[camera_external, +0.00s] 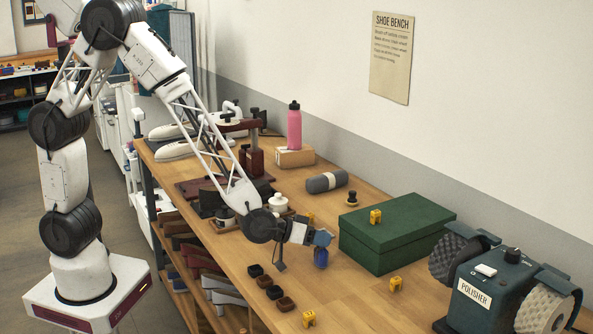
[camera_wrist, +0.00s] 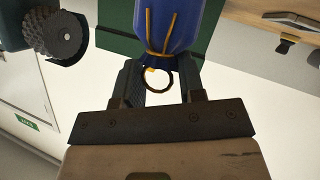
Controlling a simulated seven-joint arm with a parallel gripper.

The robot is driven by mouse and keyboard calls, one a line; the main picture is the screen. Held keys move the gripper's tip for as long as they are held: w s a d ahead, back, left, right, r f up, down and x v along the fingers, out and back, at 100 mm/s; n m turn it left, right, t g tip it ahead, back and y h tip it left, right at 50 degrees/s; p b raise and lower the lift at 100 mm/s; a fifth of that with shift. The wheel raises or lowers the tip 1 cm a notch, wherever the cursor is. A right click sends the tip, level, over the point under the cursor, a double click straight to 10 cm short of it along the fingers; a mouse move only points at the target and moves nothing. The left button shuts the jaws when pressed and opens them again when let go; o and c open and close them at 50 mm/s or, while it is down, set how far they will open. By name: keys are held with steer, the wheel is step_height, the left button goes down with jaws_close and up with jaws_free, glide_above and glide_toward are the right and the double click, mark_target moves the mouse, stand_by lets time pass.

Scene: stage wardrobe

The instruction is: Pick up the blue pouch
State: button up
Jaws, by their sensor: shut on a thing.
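The blue pouch (camera_external: 321,258) is below my gripper (camera_external: 319,239) in the external view, left of the green box. In the wrist view the blue pouch (camera_wrist: 175,22) shows at the top centre, with yellow cords along it. My gripper (camera_wrist: 162,78) is shut on its narrow end, one dark finger on each side. I cannot tell whether the pouch's lower end touches the bench.
The green box (camera_external: 395,232) stands close right of the pouch. The polisher (camera_external: 490,285) is at the far right. The bench front is partly clear.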

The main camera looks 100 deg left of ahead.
steer(key=shift+f, duration=0.1)
steer(key=shift+r, duration=0.75)
step_height(320, 180, up, 2)
steer(key=shift+r, duration=0.1)
steer(key=s+d+r, duration=0.1)
steer(key=s+d, duration=0.1)
steer(key=s, duration=1.3)
steer(key=shift+s+d+r, duration=0.15)
steer(key=shift+s, duration=0.25)
steer(key=shift+w, duration=0.1)
